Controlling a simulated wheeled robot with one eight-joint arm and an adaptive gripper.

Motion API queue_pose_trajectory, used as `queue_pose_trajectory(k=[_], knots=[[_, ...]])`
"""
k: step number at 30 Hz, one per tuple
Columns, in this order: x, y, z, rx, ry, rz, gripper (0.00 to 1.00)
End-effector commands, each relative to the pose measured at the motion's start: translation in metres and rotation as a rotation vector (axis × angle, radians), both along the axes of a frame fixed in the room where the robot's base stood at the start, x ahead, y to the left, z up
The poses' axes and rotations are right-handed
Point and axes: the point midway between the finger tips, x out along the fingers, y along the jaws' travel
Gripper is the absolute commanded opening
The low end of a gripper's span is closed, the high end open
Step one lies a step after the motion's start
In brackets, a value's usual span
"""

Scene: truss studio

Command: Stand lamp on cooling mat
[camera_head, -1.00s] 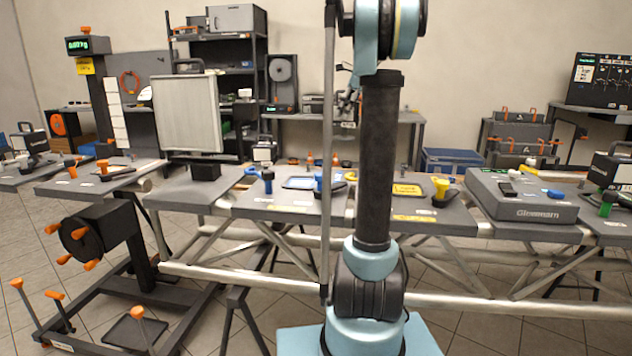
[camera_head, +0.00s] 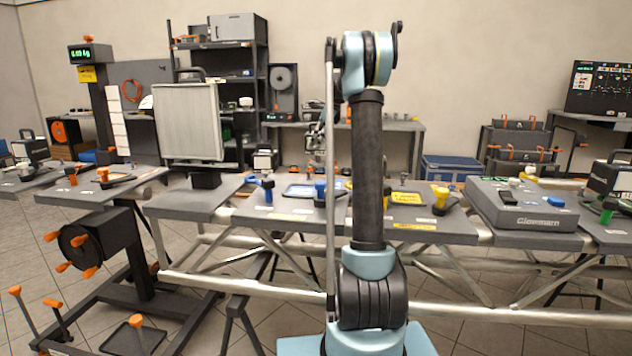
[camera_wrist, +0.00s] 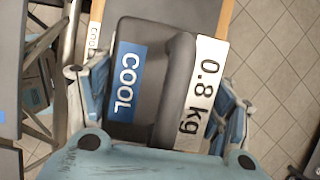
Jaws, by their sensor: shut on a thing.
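My gripper (camera_wrist: 160,100) is shut on the lamp (camera_wrist: 178,80), a dark grey block with a raised bar, a blue "COOL" label and a white "0.8 kg" label. The fingers press on its left and right sides in the wrist view. Beyond the lamp lies a grey surface with orange side edges and a small "COOL" tag, which looks like the cooling mat (camera_wrist: 195,12); the lamp covers much of it. I cannot tell whether they touch.
A grey worktable on a truss (camera_head: 285,222) carries colored clamps and a grey Glowworm box (camera_head: 520,206). A light panel (camera_head: 187,122) stands left. Shelves (camera_head: 240,90) and a blue crate (camera_head: 450,168) are behind. A reel stand (camera_head: 85,240) is front left.

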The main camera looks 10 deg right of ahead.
Motion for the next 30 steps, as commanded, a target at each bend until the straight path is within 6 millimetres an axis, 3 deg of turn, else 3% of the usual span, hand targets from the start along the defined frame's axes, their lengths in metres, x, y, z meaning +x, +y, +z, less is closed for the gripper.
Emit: queue_pose_trajectory(k=[9, 17, 25, 30], knots=[[0.000, 0.001, -0.044, 0.000, 0.000, 0.001, 0.06], [0.000, 0.001, -0.057, 0.000, 0.000, 0.001, 0.06], [0.000, 0.002, -0.089, 0.001, -0.001, 0.002, 0.06], [0.000, 0.002, -0.093, 0.001, 0.000, 0.002, 0.06]])
